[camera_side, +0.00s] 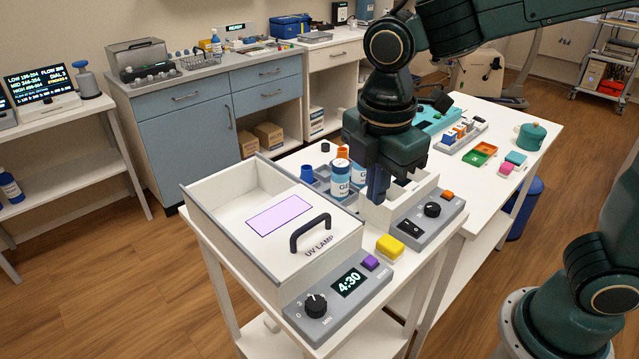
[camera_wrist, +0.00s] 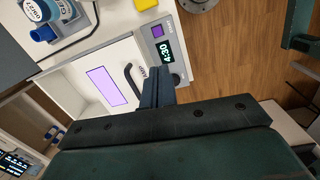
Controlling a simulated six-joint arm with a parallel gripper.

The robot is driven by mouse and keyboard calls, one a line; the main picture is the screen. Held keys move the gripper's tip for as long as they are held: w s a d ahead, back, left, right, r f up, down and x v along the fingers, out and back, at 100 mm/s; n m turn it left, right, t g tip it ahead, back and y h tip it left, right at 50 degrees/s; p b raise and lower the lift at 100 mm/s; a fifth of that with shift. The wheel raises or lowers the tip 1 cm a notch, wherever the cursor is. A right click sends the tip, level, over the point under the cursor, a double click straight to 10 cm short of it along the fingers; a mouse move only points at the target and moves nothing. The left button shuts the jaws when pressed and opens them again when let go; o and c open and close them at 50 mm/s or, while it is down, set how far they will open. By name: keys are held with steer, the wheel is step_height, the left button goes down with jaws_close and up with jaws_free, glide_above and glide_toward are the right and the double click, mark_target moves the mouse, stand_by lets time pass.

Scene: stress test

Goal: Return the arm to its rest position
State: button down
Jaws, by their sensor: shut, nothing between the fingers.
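My gripper (camera_side: 378,192) points down in the side view, with its fingers together and nothing between them. It is over the right end of the near table, by a white box with a grey control panel (camera_side: 428,222). In the wrist view the closed fingers (camera_wrist: 156,90) reach up over the UV lamp box. The UV lamp box (camera_side: 240,256) has a black handle, a lilac window and a display reading 4:30. It also shows in the wrist view (camera_wrist: 118,68). The gap between my fingertips and the surfaces below is hard to judge.
Coloured trays (camera_side: 482,153) and a teal pot (camera_side: 532,136) are farther right. The wood floor is open to the left.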

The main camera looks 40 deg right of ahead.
steer(key=s+d+r+m+t, duration=0.3)
steer(key=s+d+m+t, duration=0.2)
steer(key=s+d+m, duration=0.6)
steer(key=d+m, duration=0.1)
steer(key=m, duration=0.4)
steer(key=shift+s+d+r+m+y, duration=0.2)
steer(key=shift+s+m+y, duration=0.1)
steer(key=shift+s+y, duration=0.1)
